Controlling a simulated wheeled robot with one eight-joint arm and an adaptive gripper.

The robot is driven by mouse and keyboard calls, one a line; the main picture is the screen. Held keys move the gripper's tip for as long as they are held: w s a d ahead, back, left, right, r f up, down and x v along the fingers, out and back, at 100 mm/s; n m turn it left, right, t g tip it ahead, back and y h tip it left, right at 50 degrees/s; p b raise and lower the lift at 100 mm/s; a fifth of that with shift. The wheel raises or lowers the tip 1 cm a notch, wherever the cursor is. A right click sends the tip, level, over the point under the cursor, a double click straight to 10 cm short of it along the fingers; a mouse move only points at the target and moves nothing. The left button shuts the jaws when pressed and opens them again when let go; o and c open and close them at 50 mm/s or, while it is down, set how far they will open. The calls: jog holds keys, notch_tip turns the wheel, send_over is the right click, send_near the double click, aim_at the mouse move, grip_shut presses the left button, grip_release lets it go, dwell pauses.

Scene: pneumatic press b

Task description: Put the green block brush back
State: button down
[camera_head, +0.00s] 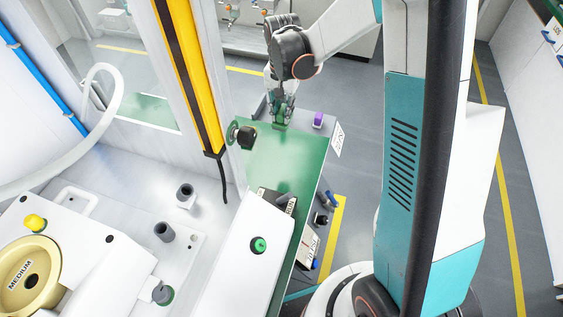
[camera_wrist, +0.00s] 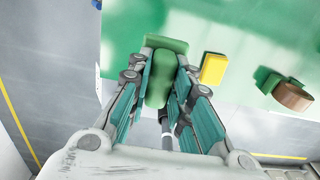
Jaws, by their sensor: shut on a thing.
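The green block brush shows in the wrist view (camera_wrist: 158,88) as a green block with a wider end, between the fingers of my gripper (camera_wrist: 166,57). My gripper is shut on it. In the head view my gripper (camera_head: 280,105) points down at the far end of the green table top (camera_head: 285,160), with the green brush (camera_head: 279,123) at its fingertips. The fingers partly hide the brush. I cannot tell whether it touches the surface below.
A yellow block (camera_wrist: 214,68) lies close to the right finger, with a brown ring-shaped thing (camera_wrist: 293,96) farther right. A purple block (camera_head: 318,119) stands right of my gripper. A yellow-and-black post (camera_head: 190,70) rises on the left. A white press housing (camera_head: 245,255) covers the near side.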

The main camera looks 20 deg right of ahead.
notch_tip(320, 180, down, 20)
jog(key=b, duration=0.7)
jog(key=shift+r, duration=0.2)
jog(key=shift+f, duration=0.25)
jog(key=c, duration=1.8)
grip_release()
jog(key=o, duration=0.4)
jog(key=shift+c, duration=0.2)
jog(key=shift+r, duration=0.2)
